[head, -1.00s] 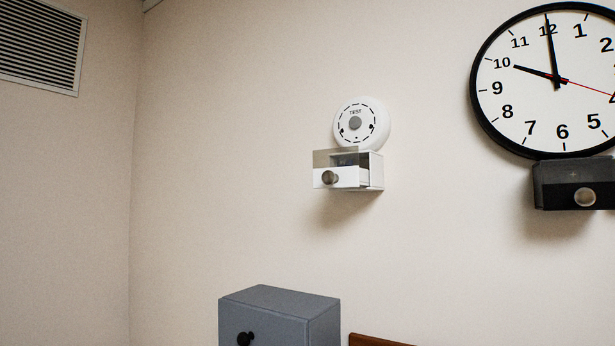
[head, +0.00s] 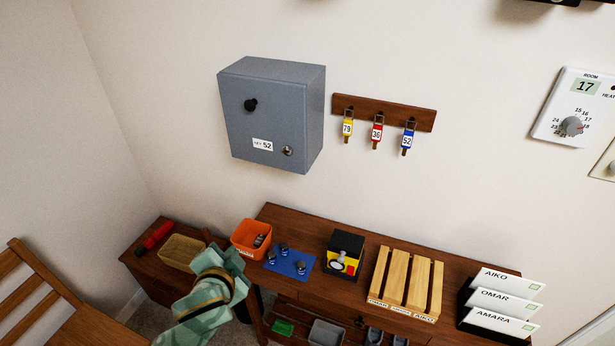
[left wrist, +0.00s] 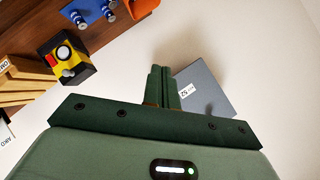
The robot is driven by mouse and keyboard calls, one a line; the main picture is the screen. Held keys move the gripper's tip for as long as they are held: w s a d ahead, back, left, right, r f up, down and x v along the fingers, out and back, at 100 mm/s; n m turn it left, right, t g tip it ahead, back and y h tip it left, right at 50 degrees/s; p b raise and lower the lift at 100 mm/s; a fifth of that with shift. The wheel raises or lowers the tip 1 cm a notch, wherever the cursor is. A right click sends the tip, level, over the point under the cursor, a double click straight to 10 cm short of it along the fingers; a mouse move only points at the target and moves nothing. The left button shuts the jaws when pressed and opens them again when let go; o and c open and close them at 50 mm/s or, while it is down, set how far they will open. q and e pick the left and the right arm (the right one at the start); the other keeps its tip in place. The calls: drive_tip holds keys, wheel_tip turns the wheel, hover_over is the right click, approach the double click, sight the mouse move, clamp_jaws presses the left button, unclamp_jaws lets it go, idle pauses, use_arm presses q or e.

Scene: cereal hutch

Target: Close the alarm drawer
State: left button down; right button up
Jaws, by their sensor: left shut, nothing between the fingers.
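The alarm and its small white drawer are outside both current views. In the head view of a second ago, the drawer stood pulled out below the round white TEST alarm on the wall. My left gripper (left wrist: 161,75) shows in the left wrist view with its two green fingers together and nothing between them. It points toward the grey wall cabinet (left wrist: 208,88), which is partly behind the fingers. In the head view my green left arm rises at lower left, in front of the low table; its fingers are hard to make out there. My right gripper is not in view.
The grey cabinet (head: 270,115) hangs on the wall beside a key rack (head: 385,110). Below, a wooden table (head: 300,222) holds an orange bin (head: 248,238), a black-yellow box (head: 344,254), a slatted wooden rack (head: 407,281) and name cards. A chair (head: 40,300) stands at lower left.

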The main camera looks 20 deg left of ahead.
use_arm(q)
drive_tip(key=w+r+t, duration=0.4)
drive_tip(key=w+r, duration=0.1)
drive_tip(key=r, duration=0.7)
drive_tip(key=w+r+t, duration=0.5)
drive_tip(key=r, duration=0.6)
drive_tip(key=w+d+r+m+g+h, duration=0.1)
drive_tip(key=d+r+m+h, duration=0.3)
drive_tip(key=r+m+h, duration=0.6)
drive_tip(key=w+d+r+m+g+h, duration=0.1)
drive_tip(key=d+r+m+h, duration=0.3)
drive_tip(key=r+m+h, duration=0.6)
drive_tip(key=w+a+r+m+g+y, duration=0.1)
drive_tip(key=a+r+g+y, duration=0.1)
drive_tip(key=a+r+g, duration=0.55)
drive_tip(key=w+d+r+t+p, duration=0.1)
drive_tip(key=w+d+p, duration=0.4)
drive_tip(key=w+d, duration=0.4)
drive_tip(key=shift+w+d+r+p, duration=0.2)
drive_tip(key=shift+w+d+p, duration=0.1)
drive_tip(key=shift+w, duration=0.7)
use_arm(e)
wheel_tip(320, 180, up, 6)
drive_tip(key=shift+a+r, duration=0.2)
